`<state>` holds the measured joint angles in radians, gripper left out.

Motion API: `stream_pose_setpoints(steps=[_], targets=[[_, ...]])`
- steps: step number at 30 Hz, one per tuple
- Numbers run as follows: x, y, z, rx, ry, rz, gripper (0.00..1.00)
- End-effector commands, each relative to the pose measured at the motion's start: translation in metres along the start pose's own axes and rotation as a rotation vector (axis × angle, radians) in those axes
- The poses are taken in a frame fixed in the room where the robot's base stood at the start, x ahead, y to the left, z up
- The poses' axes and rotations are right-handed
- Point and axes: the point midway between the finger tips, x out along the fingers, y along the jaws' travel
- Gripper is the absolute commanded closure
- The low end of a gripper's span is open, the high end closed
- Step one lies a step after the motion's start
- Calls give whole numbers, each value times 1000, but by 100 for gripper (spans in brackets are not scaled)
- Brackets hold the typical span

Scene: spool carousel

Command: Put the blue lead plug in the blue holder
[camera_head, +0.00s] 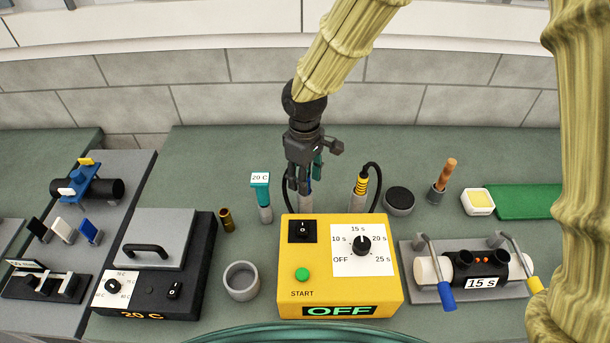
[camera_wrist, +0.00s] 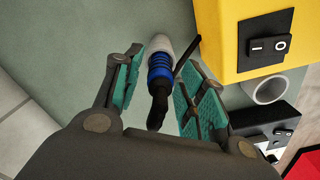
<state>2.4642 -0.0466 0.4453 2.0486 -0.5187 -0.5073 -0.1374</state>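The blue lead plug (camera_wrist: 160,67) has a ribbed blue body and a black boot, and a black cable runs from it. It sits at the mouth of a pale grey cylinder (camera_wrist: 161,43); how deep it sits I cannot tell. My gripper (camera_wrist: 165,95) is around the plug, one teal-padded finger on each side. Gaps show between pads and plug. In the head view my gripper (camera_head: 310,172) points down behind the yellow timer box (camera_head: 340,285), covering most of the plug. I cannot tell which thing is the blue holder; a blue-handled clamp (camera_head: 445,291) is at the right.
A yellow plug (camera_head: 361,187) with a looped black cable stands right of my gripper. A teal-topped "20 C" post (camera_head: 261,195) and a brass tube (camera_head: 226,220) stand to the left. A grey cup (camera_head: 241,281) is in front. The bench behind my gripper is clear.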

Motion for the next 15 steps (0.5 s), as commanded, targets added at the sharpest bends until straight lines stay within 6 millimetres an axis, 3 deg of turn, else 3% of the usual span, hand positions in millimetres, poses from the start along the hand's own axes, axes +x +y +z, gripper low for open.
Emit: stream_pose_setpoints(steps=[8,15], targets=[[-2,0,0,0,0,0,58],[-20,1,-1,1,4,2,58]])
